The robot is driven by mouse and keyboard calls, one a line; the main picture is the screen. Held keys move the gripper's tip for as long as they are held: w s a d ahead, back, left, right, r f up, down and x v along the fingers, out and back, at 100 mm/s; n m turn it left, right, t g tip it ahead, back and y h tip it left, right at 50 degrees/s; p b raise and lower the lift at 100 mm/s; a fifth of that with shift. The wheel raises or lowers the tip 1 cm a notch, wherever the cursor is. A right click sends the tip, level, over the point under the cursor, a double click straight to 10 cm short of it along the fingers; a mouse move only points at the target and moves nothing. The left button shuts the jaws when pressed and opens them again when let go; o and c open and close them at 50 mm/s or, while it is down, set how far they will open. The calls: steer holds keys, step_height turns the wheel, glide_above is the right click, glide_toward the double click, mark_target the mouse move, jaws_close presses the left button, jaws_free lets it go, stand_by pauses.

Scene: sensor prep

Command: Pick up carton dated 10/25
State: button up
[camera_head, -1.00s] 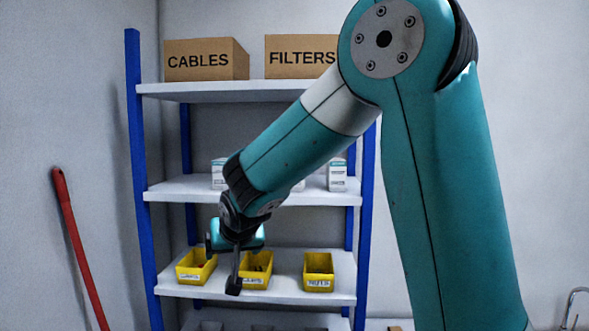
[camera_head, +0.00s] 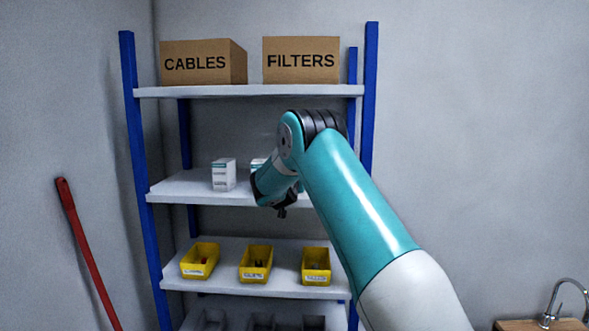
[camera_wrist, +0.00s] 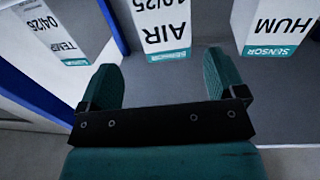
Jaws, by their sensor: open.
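In the wrist view, the white carton marked AIR and 10/25 (camera_wrist: 160,30) is at the top middle, its lettering upside down and its top part cut off. It stands ahead of my gripper (camera_wrist: 158,78), whose two fingers are open and apart, with nothing between them. The carton lies roughly in line with the gap. In the head view, my arm covers part of the middle shelf. A white carton (camera_head: 223,175) shows there on the left and part of another (camera_head: 258,164) beside my arm; their labels are too small to read.
A TEMP carton marked 04/26 (camera_wrist: 62,30) is left of the AIR carton and a HUM carton (camera_wrist: 278,28) is right, with gaps between. A blue shelf post (camera_wrist: 30,88) is at the left. Yellow bins (camera_head: 256,263) stand on the shelf below; CABLES (camera_head: 203,62) and FILTERS (camera_head: 301,60) boxes above.

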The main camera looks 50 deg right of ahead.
steer(key=shift+w+d, duration=0.2)
steer(key=shift+d, duration=0.1)
steer(key=p+x, duration=0.4)
steer(key=shift+w+r, duration=0.2)
steer(key=shift+w, duration=0.2)
steer(key=shift+w+d+f, duration=0.15)
steer(key=shift+w+d, duration=0.1)
steer(key=shift+d, duration=0.1)
steer(key=c, duration=1.1)
